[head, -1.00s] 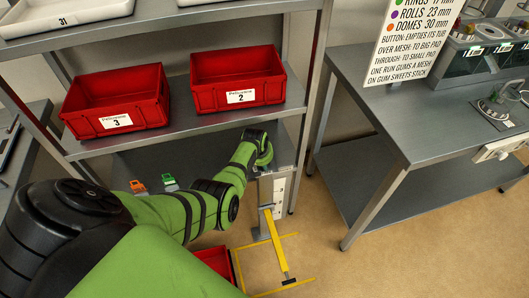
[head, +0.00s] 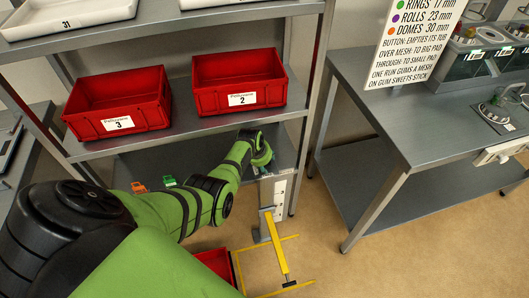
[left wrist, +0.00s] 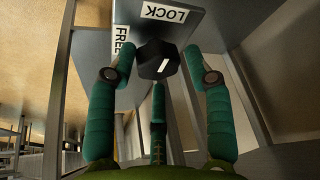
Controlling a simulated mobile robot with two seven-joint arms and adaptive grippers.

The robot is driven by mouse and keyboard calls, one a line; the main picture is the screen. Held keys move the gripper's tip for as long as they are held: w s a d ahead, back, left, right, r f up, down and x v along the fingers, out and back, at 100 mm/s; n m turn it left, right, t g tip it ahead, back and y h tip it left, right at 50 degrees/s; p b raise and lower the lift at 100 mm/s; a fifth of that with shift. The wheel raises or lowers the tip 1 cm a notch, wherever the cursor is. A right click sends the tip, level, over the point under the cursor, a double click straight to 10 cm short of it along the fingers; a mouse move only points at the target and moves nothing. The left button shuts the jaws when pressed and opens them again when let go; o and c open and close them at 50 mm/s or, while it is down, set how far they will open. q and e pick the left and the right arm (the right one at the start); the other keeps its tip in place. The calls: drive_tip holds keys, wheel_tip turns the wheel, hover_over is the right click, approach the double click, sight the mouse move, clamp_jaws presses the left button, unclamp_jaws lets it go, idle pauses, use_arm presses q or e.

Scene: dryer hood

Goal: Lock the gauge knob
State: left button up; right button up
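The gauge knob (left wrist: 157,60) is black and faceted, with a white pointer mark, and shows in the left wrist view on a grey plate. A LOCK label (left wrist: 163,13) is above it and a FREE label (left wrist: 124,43) is to its upper left. My left gripper (left wrist: 158,80) has its teal fingers spread around the knob, with gaps visible at the left and right. Contact with the lower finger is unclear. In the head view my left gripper (head: 262,160) is at the top of the gauge post (head: 280,195), and the knob is hidden there. My right gripper is out of view.
Red bins 3 (head: 118,103) and 2 (head: 238,80) stand on the shelf above. A yellow bar (head: 277,245) and a red bin (head: 218,263) are below. A grey table (head: 410,130) is at the right.

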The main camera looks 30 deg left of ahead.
use_arm(q)
drive_tip(key=shift+w+a, duration=0.15)
drive_tip(key=shift+r, duration=0.1)
idle(0.3)
drive_tip(key=v, duration=1.2)
idle(0.4)
